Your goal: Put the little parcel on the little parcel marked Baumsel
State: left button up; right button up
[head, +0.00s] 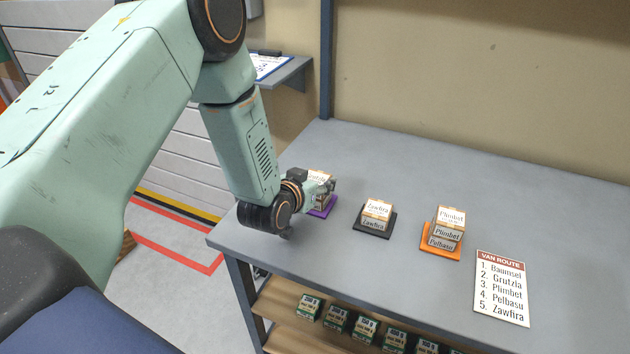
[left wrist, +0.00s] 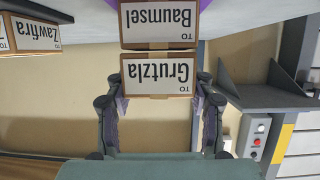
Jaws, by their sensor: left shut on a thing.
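My left gripper (head: 326,184) is shut on a small cardboard parcel labelled Grutzla (left wrist: 160,75), with one finger on each side of it. The Grutzla parcel (head: 317,174) is over the purple mat (head: 331,208) at the left of the table. In the left wrist view, which is upside down, the parcel marked Baumsel (left wrist: 160,22) lies directly under the Grutzla parcel and lines up with it. Only a thin line shows between them; I cannot tell if they touch. In the head view my gripper hides most of the Baumsel parcel. My right gripper is not in view.
A Zawfira parcel (head: 376,211) sits on a black mat (head: 387,227). A Plimbet parcel (head: 450,220) lies on a Pelbasu parcel (head: 441,241) on an orange mat (head: 428,254). A van route card (head: 501,290) lies at the right. Small boxes (head: 338,319) stand on the shelf below.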

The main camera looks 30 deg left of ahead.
pick_arm(q)
jog(key=shift+w+d, duration=0.1)
jog(key=shift+w, duration=0.15)
jog(key=shift+s+f, duration=0.1)
jog(key=shift+f, duration=0.1)
jog(key=o, duration=1)
jog(key=shift+s+r, duration=0.1)
jog(key=shift+o, duration=1)
jog(key=shift+r, duration=0.2)
jog(key=p+v, duration=0.1)
jog(key=v, duration=1)
jog(key=shift+s+p, duration=0.4)
